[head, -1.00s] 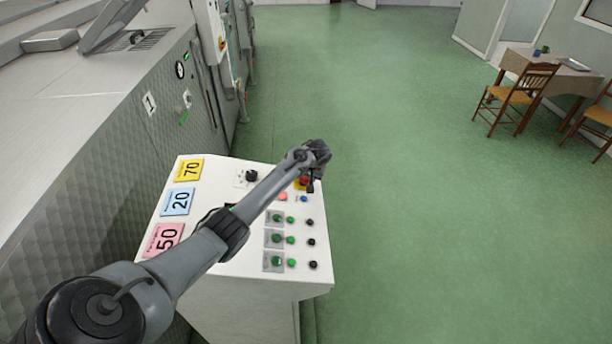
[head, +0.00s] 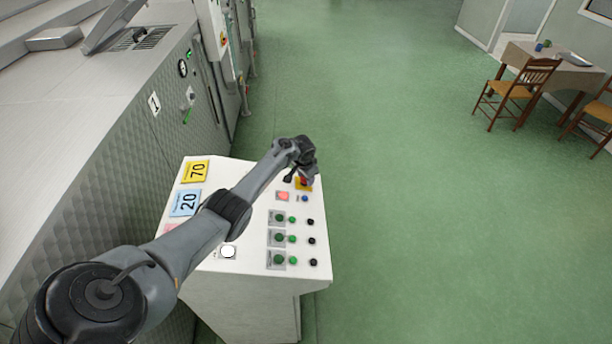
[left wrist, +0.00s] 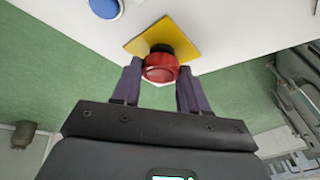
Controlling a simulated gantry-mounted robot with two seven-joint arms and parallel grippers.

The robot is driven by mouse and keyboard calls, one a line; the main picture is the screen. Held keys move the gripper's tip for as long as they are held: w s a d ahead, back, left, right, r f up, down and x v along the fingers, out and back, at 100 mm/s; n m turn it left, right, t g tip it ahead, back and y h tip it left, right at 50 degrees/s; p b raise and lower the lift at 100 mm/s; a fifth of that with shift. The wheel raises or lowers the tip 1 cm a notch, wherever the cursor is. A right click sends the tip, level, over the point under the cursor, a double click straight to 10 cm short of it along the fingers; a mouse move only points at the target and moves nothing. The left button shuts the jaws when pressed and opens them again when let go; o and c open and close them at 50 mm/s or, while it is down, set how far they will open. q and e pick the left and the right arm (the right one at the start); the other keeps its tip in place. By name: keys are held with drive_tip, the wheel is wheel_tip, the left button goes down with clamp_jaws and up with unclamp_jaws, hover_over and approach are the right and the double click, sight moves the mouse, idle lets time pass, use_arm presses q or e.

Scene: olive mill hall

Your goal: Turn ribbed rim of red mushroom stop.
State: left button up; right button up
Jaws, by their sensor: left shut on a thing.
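The red mushroom stop (left wrist: 160,68) sits on a yellow square plate (left wrist: 140,42) on the white control panel. In the left wrist view my left gripper (left wrist: 160,74) has a finger on each side of the stop's red cap and is shut on it. In the head view the left gripper (head: 304,176) is at the panel's far right corner, over the yellow plate (head: 304,186). The gripper partly hides the red cap there. The ribs on the rim are too small to tell. My right gripper is not in view.
The white panel (head: 250,258) carries several green and black buttons, a lit red lamp (head: 283,196) and a blue button (head: 305,198) close to the stop. Number cards (head: 195,171) lie along its left side. A large metal machine (head: 120,150) stands left.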

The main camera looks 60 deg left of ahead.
use_arm(q)
drive_tip(key=shift+m, duration=0.3)
drive_tip(key=o, duration=1.1)
drive_tip(key=shift+c, duration=0.2)
drive_tip(key=shift+r, duration=0.5)
drive_tip(key=p+v, duration=0.3)
drive_tip(key=v, duration=0.7)
drive_tip(key=shift+f, duration=0.1)
